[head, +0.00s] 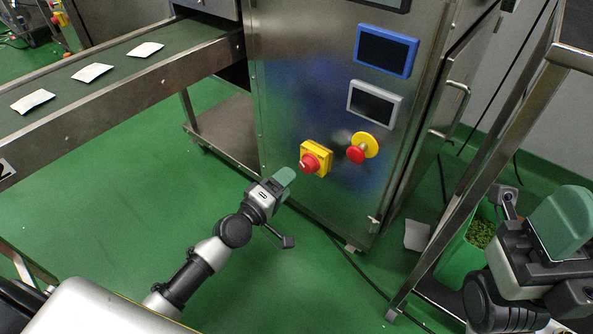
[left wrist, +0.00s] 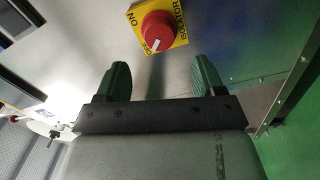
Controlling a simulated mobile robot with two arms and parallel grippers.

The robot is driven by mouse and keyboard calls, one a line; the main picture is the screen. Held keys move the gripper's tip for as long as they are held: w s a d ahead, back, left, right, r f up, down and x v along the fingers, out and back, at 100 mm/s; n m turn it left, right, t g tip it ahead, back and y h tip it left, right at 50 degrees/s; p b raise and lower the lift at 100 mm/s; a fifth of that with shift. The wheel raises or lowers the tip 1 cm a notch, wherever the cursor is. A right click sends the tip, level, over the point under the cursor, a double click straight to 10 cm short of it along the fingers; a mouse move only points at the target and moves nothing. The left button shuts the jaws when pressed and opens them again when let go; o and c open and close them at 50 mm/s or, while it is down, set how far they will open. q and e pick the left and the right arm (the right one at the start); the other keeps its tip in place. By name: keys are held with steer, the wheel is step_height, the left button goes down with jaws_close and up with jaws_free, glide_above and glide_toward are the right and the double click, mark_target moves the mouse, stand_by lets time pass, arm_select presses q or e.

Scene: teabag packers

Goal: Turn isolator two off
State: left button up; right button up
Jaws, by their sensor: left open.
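The isolator (head: 315,158) is a red rotary knob on a yellow plate, low on the front of the steel cabinet. In the left wrist view the isolator (left wrist: 159,28) shows ON, OFF and ISOLATOR lettering, with a white mark on the knob near the word OFF. My left gripper (head: 285,177) is just left of and below the knob, apart from it. In the left wrist view its two green fingers (left wrist: 162,72) are spread and empty, with the knob beyond them. My right gripper (head: 562,222) is at the right edge; its jaw gap is not clear.
A red button on a yellow disc (head: 357,154) sits right of the isolator. Blue-framed (head: 386,51) and grey-framed (head: 374,103) screens are above. The conveyor (head: 120,75) at left carries teabags and a "2" label. A metal frame and green bin (head: 462,262) stand at right.

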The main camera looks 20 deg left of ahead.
arm_select(q)
steer(key=shift+v, duration=1.8)
